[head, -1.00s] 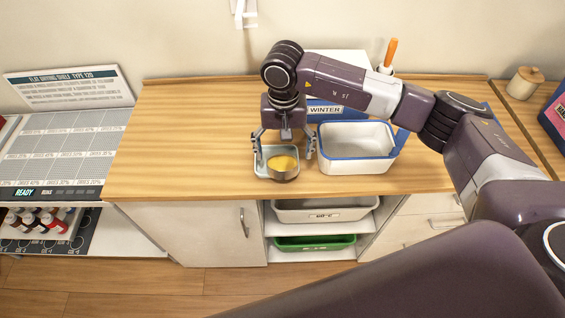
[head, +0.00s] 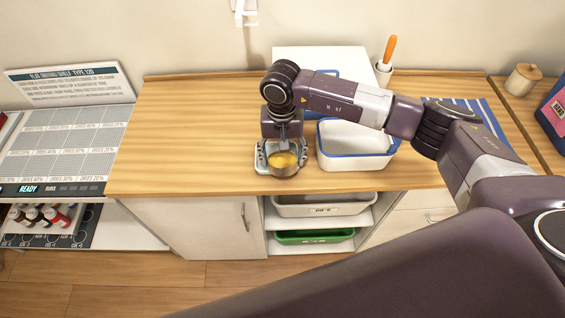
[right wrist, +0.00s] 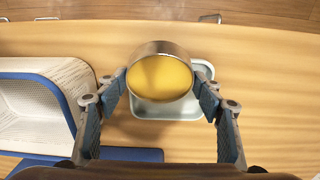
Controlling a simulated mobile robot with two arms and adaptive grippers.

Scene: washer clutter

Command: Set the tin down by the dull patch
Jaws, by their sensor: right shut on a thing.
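The tin (head: 284,171) is a short round metal tin with yellow contents. It is upright at the pale blue-grey tray (head: 261,168) on the wooden counter. My right gripper (head: 283,158) points down and is shut on the tin, one finger on each side. In the right wrist view the tin (right wrist: 160,78) sits between the fingertips and overlaps the tray (right wrist: 185,112); I cannot tell whether it still touches the tray. I cannot make out a dull patch for certain. My left gripper is not in view.
A white bin with a blue rim (head: 356,158) stands close right of the tin.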

